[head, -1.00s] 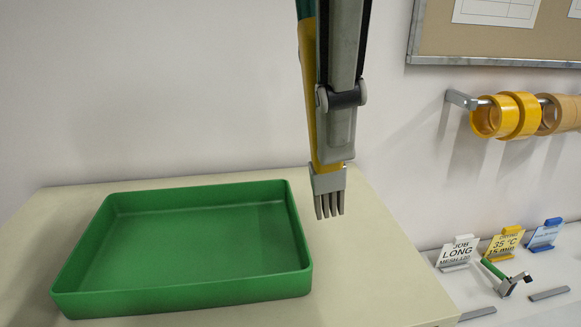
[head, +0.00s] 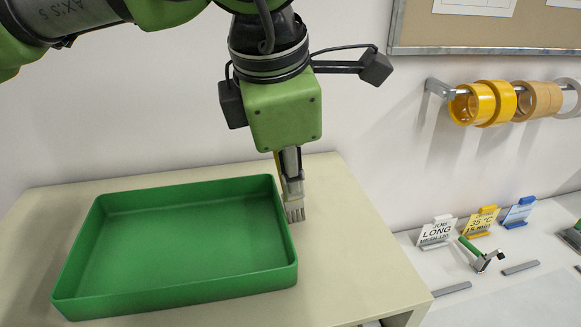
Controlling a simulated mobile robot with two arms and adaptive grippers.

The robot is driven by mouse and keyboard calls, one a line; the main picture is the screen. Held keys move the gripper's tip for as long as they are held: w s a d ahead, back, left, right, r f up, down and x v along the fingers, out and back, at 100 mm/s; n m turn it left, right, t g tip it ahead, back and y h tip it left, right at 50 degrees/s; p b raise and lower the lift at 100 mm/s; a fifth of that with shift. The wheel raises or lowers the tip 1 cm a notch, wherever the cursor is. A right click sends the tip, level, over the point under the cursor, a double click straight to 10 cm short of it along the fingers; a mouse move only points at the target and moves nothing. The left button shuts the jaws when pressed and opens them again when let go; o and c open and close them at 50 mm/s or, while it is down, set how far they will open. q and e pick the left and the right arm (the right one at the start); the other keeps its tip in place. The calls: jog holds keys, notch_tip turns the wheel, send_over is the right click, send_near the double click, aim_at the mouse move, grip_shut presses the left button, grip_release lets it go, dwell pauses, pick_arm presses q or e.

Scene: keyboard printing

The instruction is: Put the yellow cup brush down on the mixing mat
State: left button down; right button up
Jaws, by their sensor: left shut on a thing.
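My left gripper (head: 293,186) points down at the right side of the green tray and is shut on the yellow cup brush (head: 296,214). A sliver of its yellow handle shows beside the fingers, and its grey bristled end hangs down below them. The bristles are just right of the tray's right wall, over the cream tabletop; I cannot tell whether they touch it. Much of the brush is hidden by the gripper. I cannot make out the mixing mat for certain. My right gripper is not in view.
The green tray (head: 284,228) is empty and fills much of the cream table (head: 355,245). Bare tabletop lies right of it. On the lower white surface (head: 480,305) stand several small signs and a green-handled tool (head: 478,254). Tape rolls (head: 497,102) hang on the wall.

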pick_arm(q)
jog(key=shift+s, duration=0.15)
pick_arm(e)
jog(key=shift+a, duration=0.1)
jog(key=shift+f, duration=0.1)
pick_arm(q)
jog(key=shift+f, duration=0.2)
jog(key=c, duration=2.1)
grip_release()
jog(key=shift+r, duration=0.1)
jog(key=shift+o, duration=0.6)
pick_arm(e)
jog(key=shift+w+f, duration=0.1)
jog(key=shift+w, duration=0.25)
